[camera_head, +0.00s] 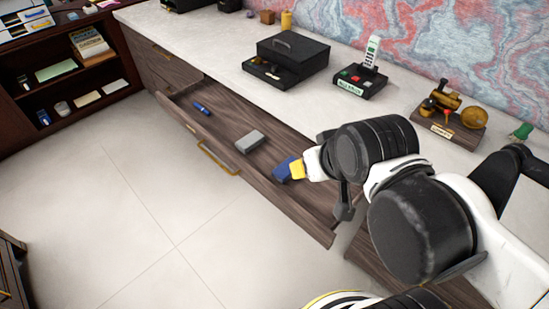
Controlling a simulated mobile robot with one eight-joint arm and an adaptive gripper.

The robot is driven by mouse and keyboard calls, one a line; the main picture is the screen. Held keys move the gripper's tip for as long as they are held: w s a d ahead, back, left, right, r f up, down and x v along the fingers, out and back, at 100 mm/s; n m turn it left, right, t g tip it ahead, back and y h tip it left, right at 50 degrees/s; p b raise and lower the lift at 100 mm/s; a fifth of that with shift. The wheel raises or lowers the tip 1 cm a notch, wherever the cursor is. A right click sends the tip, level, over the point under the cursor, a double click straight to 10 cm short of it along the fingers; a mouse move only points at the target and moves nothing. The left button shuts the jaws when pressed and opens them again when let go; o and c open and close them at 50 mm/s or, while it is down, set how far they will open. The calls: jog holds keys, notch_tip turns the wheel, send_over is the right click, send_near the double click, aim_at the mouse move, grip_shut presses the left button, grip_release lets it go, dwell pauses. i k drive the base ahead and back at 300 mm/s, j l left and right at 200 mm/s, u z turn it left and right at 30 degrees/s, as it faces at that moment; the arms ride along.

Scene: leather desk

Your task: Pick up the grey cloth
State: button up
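A small grey block-like item (249,141), which seems to be the folded grey cloth, lies flat in the open wooden drawer (285,197), near its middle. My gripper (329,176) is over the right part of the drawer, to the right of the grey item and apart from it. My arm hides most of the gripper. Its dark parts show at the edge of the wrist, but whether the fingers are open or shut is unclear.
A blue item (284,169) and a yellow item (297,169) are close beside my gripper; contact is unclear. A blue pen-like item (202,108) lies at the drawer's left. The desktop above holds a black box (288,55) and a phone stand (358,82). The floor in front is clear.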

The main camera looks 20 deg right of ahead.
aim_at(253, 139)
jog(key=z, duration=2.5)
jog(key=u, duration=2.6)
jog(key=i+j+z, duration=0.2)
jog(key=z, duration=0.25)
jog(key=i+j+z, duration=0.25)
jog(key=z, duration=0.2)
jog(key=i+j+z, duration=0.15)
jog(key=j+z, duration=0.35)
jog(key=l, duration=0.1)
